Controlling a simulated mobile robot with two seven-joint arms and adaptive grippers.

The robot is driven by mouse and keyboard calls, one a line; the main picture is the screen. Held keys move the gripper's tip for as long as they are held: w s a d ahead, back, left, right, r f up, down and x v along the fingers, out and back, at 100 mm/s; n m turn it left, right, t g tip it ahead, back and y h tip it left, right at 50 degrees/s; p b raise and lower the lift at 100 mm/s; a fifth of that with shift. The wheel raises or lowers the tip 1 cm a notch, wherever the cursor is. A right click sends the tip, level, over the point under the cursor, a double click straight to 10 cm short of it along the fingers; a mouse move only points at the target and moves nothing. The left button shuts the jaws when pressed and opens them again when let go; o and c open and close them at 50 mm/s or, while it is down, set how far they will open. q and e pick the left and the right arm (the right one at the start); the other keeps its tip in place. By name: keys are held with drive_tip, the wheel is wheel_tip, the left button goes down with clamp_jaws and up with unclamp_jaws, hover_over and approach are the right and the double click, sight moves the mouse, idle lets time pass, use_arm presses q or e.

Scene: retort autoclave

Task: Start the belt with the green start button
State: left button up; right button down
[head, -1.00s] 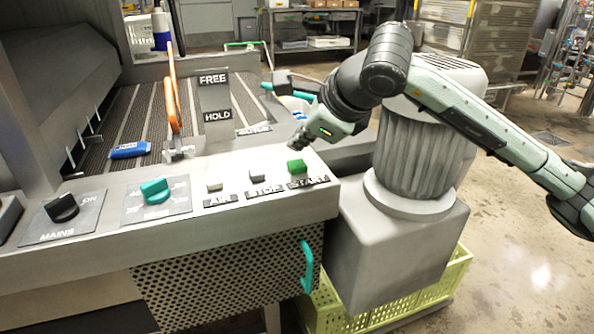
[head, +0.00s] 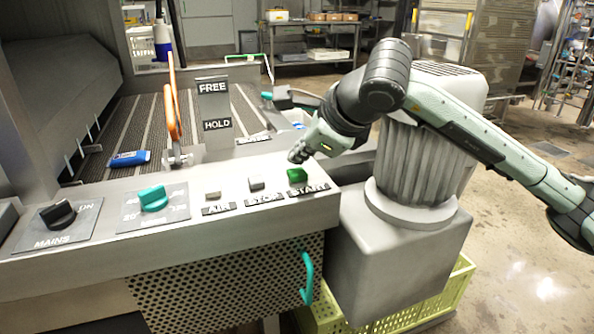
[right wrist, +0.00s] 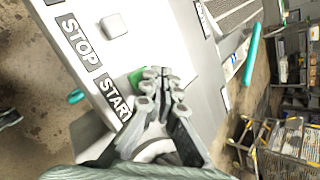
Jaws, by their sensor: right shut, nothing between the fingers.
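The green start button (head: 297,175) sits at the right end of the sloped control panel, above the START label (head: 309,189). My right gripper (head: 297,156) is shut and empty, its fingertips just behind and above the button in the head view. In the right wrist view the shut fingers (right wrist: 163,75) overlap the green button (right wrist: 137,76) and partly hide it. I cannot tell whether they touch it. The belt (head: 118,126) lies behind the panel with a blue pouch (head: 129,158) on it. My left gripper does not show.
Left of the start button are the pale stop button (head: 256,183), the air button (head: 213,194), a teal knob (head: 153,198) and the black mains knob (head: 58,214). An orange lever (head: 173,110) stands behind the panel by the FREE/HOLD plate (head: 214,103). A yellow-green crate (head: 395,312) is below.

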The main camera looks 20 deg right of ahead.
idle(0.8)
drive_tip(key=shift+f+b, duration=0.4)
drive_tip(key=shift+b, duration=0.35)
